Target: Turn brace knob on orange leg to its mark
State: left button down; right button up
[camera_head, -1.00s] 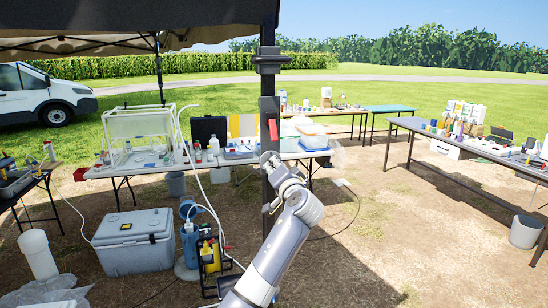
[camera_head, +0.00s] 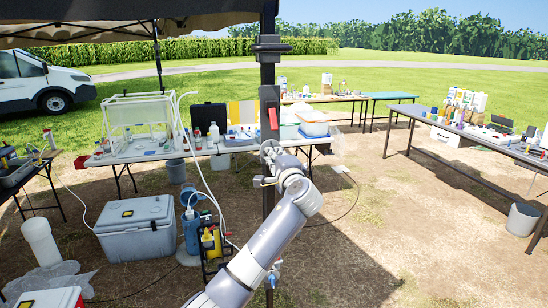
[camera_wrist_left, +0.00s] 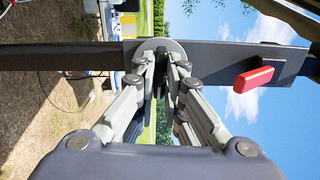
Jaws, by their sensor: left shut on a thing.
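The canopy leg (camera_head: 268,88) is a dark upright post in the middle of the head view; no orange shows on it. A red lever (camera_head: 273,119) sits on its bracket, and the lever also shows in the left wrist view (camera_wrist_left: 254,79). My left gripper (camera_head: 265,166) is at the leg, below the lever. In the left wrist view its fingers (camera_wrist_left: 160,66) close on the brace knob (camera_wrist_left: 157,45), a grey round part against the post. The fingers hide much of the knob, and I cannot make out its mark. My right gripper is not in view.
A table with a clear box (camera_head: 138,118) and bottles stands behind the leg at left. A grey cooler (camera_head: 137,226) and a blue canister (camera_head: 191,229) stand on the ground. A long table (camera_head: 480,144) is at right. Bare ground right of the leg is free.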

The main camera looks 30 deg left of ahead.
pick_arm(q)
jog(key=m, duration=1.7)
jog(key=shift+m, duration=0.3)
jog(key=c, duration=1.6)
grip_release()
jog(key=v, duration=1.2)
